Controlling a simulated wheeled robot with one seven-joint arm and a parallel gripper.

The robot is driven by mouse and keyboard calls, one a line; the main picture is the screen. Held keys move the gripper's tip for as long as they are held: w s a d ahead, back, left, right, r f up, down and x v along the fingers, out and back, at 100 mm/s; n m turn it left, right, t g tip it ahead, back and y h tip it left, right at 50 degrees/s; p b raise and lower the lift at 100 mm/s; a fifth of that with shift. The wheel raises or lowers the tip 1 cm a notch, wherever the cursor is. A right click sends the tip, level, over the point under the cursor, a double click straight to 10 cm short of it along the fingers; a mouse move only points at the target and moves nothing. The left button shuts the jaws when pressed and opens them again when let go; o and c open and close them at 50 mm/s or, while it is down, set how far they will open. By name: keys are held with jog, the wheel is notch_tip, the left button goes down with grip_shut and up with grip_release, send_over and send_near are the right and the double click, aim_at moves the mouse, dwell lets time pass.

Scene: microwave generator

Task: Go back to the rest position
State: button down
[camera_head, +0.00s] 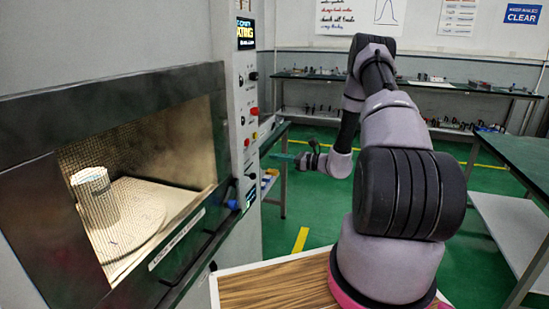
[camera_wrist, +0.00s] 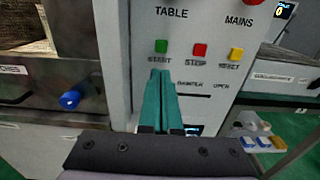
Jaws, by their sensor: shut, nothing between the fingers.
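My gripper (camera_head: 283,156) is at the end of my outstretched arm, to the right of the microwave generator's control panel (camera_head: 246,110). Its teal fingers are shut together with nothing between them; they also show in the wrist view (camera_wrist: 160,78). In that view they overlap the panel just below the green START button (camera_wrist: 162,46) and red STOP button (camera_wrist: 200,50). I cannot tell whether they touch the panel. The microwave door (camera_head: 150,255) looks shut. Behind its mesh window a white cylindrical container (camera_head: 96,196) stands upright on a round plate (camera_head: 135,215) in the lit chamber.
A lit display (camera_head: 246,34) tops the panel. A blue knob (camera_wrist: 70,99) sits left of the fingers. A shelf with small items (camera_wrist: 262,140) is at right. A wooden top (camera_head: 285,290) lies below my arm. Benches stand behind (camera_head: 405,84) and right (camera_head: 515,155), with green floor between.

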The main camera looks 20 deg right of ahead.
dwell(0.4)
jog(key=s+a+r+n+g+h, duration=0.1)
jog(key=s+a+r+n+g, duration=0.3)
jog(key=r, duration=0.3)
jog(key=s+a+r+n+g+h, duration=0.1)
jog(key=s+a+r+n+g, duration=0.1)
jog(key=s+r+n, duration=0.4)
jog(key=s+a+r+n+g+h, duration=0.1)
jog(key=s+a+r+n+g, duration=0.25)
jog(key=r, duration=0.55)
jog(key=s+d+r+n+t+h, duration=0.3)
jog(key=s+r, duration=0.3)
jog(key=s, duration=0.4)
jog(key=s+d+r+n+t+h, duration=0.2)
jog(key=s+r+h, duration=0.4)
jog(key=s, duration=0.5)
jog(key=n+t, duration=0.1)
jog(key=n, duration=0.1)
jog(key=shift+s+d+r+n+h, duration=0.25)
jog(key=shift+d+r+n+h, duration=0.05)
jog(key=shift+d+r+n, duration=0.1)
